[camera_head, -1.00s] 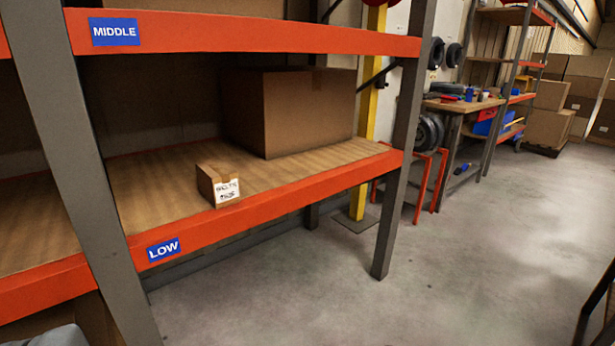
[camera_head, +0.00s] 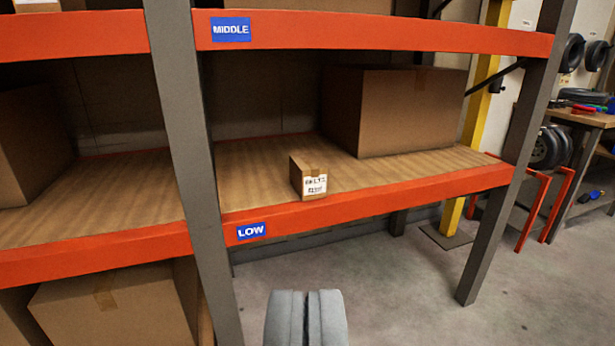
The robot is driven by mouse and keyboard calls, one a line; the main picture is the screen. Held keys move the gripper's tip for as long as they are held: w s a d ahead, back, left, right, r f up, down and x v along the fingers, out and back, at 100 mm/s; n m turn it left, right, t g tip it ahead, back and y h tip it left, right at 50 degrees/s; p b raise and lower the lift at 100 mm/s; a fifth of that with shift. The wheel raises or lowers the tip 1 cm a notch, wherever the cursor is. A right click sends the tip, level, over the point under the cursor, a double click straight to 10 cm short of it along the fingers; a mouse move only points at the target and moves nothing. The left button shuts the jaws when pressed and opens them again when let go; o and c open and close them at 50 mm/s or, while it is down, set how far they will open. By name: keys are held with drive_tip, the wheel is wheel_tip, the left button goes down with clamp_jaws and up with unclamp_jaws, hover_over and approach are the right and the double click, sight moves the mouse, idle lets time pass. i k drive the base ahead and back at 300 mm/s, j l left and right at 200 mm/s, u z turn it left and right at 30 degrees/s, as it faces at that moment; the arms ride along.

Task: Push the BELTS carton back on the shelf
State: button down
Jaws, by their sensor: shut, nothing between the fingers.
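The small BELTS carton (camera_head: 308,178) is a brown box with a white label. It stands upright on the wooden board of the LOW shelf (camera_head: 250,185), right at the front edge by the orange beam. My gripper (camera_head: 306,294) shows at the bottom middle of the view, below and in front of the shelf. Its two grey fingers are together with nothing between them. It is apart from the carton.
A large brown carton (camera_head: 410,112) stands on the same shelf, behind and right of the BELTS carton. Grey posts (camera_head: 190,150) and the orange MIDDLE beam (camera_head: 390,35) frame the opening. The board behind the BELTS carton is clear. A workbench (camera_head: 585,118) stands at the far right.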

sight(309, 175)
drive_tip(key=i+l+u, duration=0.15)
drive_tip(key=i+l, duration=0.15)
drive_tip(key=i+l+u, duration=0.15)
drive_tip(key=l, duration=0.25)
drive_tip(key=i+l+u, duration=0.15)
drive_tip(key=i+l, duration=0.2)
drive_tip(key=i+l+u, duration=0.2)
drive_tip(key=l, duration=0.25)
